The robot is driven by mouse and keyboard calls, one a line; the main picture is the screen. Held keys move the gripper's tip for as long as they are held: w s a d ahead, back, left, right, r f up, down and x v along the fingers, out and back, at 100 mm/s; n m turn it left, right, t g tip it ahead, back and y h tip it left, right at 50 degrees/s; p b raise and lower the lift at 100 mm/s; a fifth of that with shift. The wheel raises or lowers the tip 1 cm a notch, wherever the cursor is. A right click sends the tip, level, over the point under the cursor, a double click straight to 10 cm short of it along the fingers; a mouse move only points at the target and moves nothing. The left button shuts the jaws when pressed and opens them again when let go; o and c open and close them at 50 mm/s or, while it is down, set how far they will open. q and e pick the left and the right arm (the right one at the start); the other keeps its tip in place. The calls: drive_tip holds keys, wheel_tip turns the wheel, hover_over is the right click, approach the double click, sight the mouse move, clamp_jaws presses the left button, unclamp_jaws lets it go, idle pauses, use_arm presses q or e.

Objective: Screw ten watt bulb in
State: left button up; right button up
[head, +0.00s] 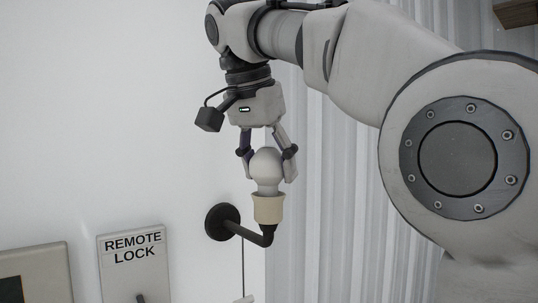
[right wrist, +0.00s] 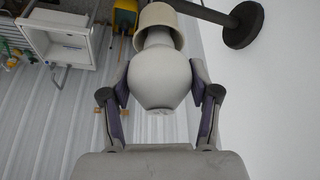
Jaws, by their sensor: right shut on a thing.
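The white bulb (head: 266,164) stands upright with its base down at the cream socket (head: 268,209) of a black wall fixture (head: 223,222). My right gripper (head: 268,163) comes down from above and is shut on the bulb's round glass. In the right wrist view the bulb (right wrist: 160,77) sits between the two fingers, with its neck at the cream socket (right wrist: 158,22). The bulb's threaded base is hidden, so I cannot tell how deep it sits. My left gripper is not in view.
A panel marked REMOTE LOCK (head: 133,265) is on the white wall at lower left, beside another panel (head: 35,274). A corrugated wall (head: 335,190) lies to the right. The right wrist view shows a white sink-like basin (right wrist: 70,40) and a yellow object (right wrist: 123,17) below.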

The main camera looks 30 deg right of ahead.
drive_tip(key=shift+r+m+g+p, duration=0.1)
drive_tip(key=shift+m+g+p, duration=0.25)
drive_tip(key=shift+m, duration=0.35)
drive_tip(key=shift+d+m, duration=0.1)
drive_tip(key=shift+m, duration=0.6)
drive_tip(key=o, duration=0.9)
drive_tip(key=shift+o, duration=0.2)
